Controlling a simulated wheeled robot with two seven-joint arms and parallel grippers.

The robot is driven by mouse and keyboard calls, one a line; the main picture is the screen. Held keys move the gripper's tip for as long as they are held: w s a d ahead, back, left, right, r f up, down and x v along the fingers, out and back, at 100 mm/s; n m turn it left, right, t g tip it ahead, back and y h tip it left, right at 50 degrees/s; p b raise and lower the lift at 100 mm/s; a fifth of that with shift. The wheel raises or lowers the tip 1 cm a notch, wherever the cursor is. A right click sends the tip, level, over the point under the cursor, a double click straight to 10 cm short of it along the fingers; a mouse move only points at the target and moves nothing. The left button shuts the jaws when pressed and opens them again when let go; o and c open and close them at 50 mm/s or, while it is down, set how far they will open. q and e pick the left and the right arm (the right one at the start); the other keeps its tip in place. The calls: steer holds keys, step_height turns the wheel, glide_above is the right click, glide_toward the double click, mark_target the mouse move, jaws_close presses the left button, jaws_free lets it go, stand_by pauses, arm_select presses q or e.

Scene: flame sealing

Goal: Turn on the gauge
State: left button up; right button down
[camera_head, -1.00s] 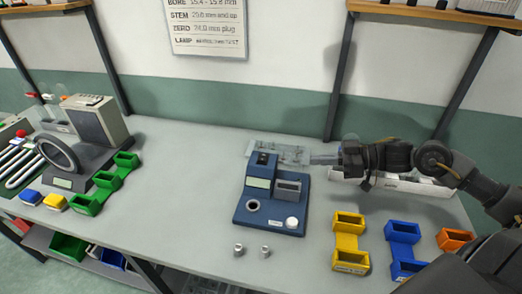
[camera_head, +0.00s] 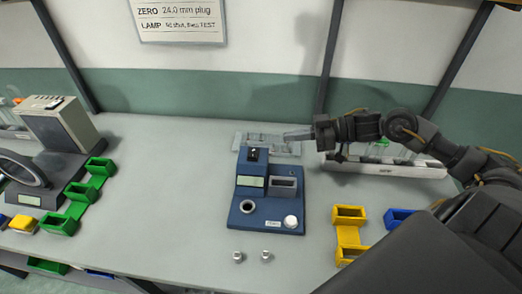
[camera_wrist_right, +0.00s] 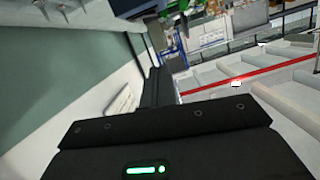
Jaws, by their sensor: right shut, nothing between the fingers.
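The gauge (camera_head: 240,216) is a blue bench unit in the middle of the table in the head view. It has a raised block with a pale display (camera_head: 251,181), a small dark part on top (camera_head: 253,154), a grey slot, a round ringed hole and a white round knob (camera_head: 291,221). My right gripper (camera_head: 287,136) comes in from the right, shut and empty. Its tip appears behind and above the gauge's top, apart from it in the picture; the exact depth gap is unclear. The right wrist view shows a dark housing with a green light, not the gauge. My left gripper is not in view.
Two small metal plugs (camera_head: 238,257) stand in front of the gauge. A clear tray (camera_head: 244,140) lies behind it. A yellow bin (camera_head: 347,234) and a blue bin (camera_head: 394,220) stand right, a white tray (camera_head: 440,172) back right, green bins (camera_head: 79,191) left. The table left of the gauge is clear.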

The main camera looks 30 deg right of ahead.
steer(key=p, duration=0.3)
glide_above(261, 158)
steer(key=shift+w+d+f, duration=0.15)
steer(key=shift+d+f, duration=0.05)
steer(key=shift+f, duration=0.7)
steer(key=f, duration=0.3)
steer(key=shift+s+a+f+p, duration=0.15)
steer(key=shift+s+f+p, duration=0.05)
steer(key=shift+p, duration=0.15)
steer(key=shift+f, duration=0.5)
